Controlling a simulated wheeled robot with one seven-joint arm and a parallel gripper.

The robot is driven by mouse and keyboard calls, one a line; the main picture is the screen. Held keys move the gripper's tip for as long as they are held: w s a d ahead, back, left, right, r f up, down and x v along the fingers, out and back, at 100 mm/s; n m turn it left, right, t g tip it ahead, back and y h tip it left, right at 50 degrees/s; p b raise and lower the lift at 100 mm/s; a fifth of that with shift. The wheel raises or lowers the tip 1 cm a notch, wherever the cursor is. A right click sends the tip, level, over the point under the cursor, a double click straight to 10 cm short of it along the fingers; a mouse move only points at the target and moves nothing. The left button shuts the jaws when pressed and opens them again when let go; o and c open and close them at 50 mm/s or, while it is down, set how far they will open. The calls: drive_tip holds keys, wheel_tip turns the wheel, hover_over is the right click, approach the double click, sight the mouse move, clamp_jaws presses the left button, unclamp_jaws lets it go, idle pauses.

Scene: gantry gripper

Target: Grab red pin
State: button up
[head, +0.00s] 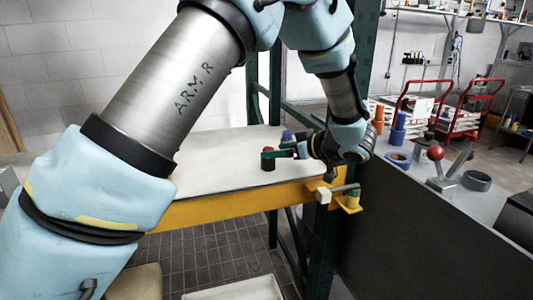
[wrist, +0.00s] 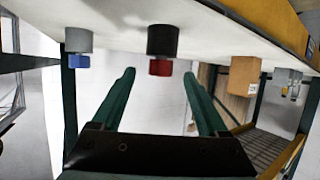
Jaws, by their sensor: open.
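The red pin (head: 268,164) stands upright on the white tabletop in the head view, with a dark body. In the wrist view, where the scene is upside down, its red end (wrist: 160,68) joins a black cylinder (wrist: 162,40) against the table. My gripper (head: 272,153) is open, its green fingers reaching out level over the table. In the wrist view the empty gripper (wrist: 159,75) has one finger on each side of the red end, which appears between the fingertips. I cannot tell whether the tips reach past it; no finger touches it visibly.
A blue pin (wrist: 77,61) on a grey base stands beside it, also seen behind the gripper in the head view (head: 287,135). A brown box (wrist: 243,76) is on the other side. The white table (head: 205,182) has a yellow front edge and is otherwise clear at left.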

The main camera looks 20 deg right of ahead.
drive_tip(key=p+x, duration=0.2)
drive_tip(key=x, duration=0.5)
drive_tip(key=shift+w+a+f, duration=0.1)
drive_tip(key=shift+w+f, duration=0.05)
clamp_jaws()
idle(0.4)
